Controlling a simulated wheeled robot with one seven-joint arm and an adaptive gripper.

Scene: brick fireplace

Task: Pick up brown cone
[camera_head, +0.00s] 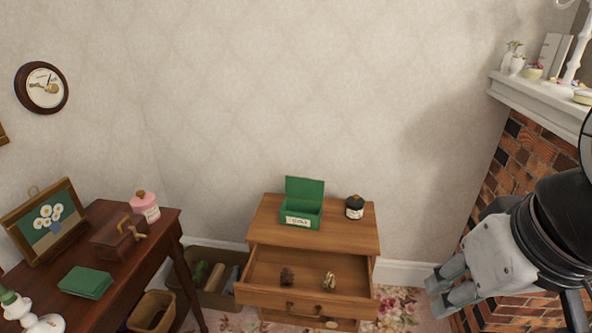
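A small dark brown cone (287,276), which looks like a pine cone, sits in the left part of the pulled-out top drawer (262,268) of a wooden chest. A small pale yellowish object (329,281) stands to its right in the same drawer; its exact kind is too small to tell. My gripper (436,293) is at the right side of the view, well apart from the drawer, with its fingers pointing left. The two fingers look spread with a gap between them and nothing held.
An open green box (302,212) and a dark jar (355,207) stand on the chest top (262,218). A brick fireplace (515,160) with a white mantel (545,98) is at right. A dark desk (140,218) and storage baskets (150,310) are at left.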

